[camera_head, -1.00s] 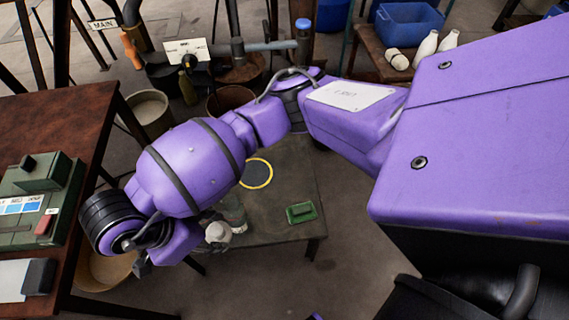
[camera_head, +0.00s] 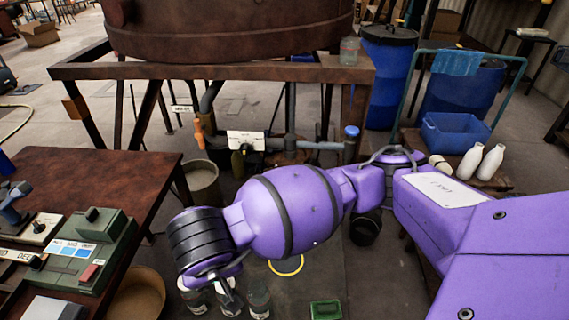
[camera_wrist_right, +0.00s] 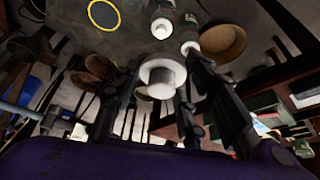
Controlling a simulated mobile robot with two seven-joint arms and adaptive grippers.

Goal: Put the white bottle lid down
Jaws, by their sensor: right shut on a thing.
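The white bottle lid (camera_wrist_right: 163,76) is between the dark fingers of my right gripper (camera_wrist_right: 165,88) in the right wrist view. My right gripper is shut on it, above the low table. In the head view my right arm crosses from the right, and its wrist hides most of the gripper and the lid. Clear bottles stand below the gripper at the bottom edge of the head view, one of them at the right of the group (camera_head: 258,299). In the wrist view two bottles show white tops, one farther (camera_wrist_right: 162,29) and one nearer the right finger (camera_wrist_right: 190,46). My left gripper is not in view.
A yellow ring (camera_head: 299,268) marks the low table, with a green block (camera_head: 326,310) near it. A brown bowl (camera_head: 137,296) stands left of the bottles. A brown workbench (camera_head: 100,166) with devices is at left. White bottles (camera_head: 470,162) stand at the back right.

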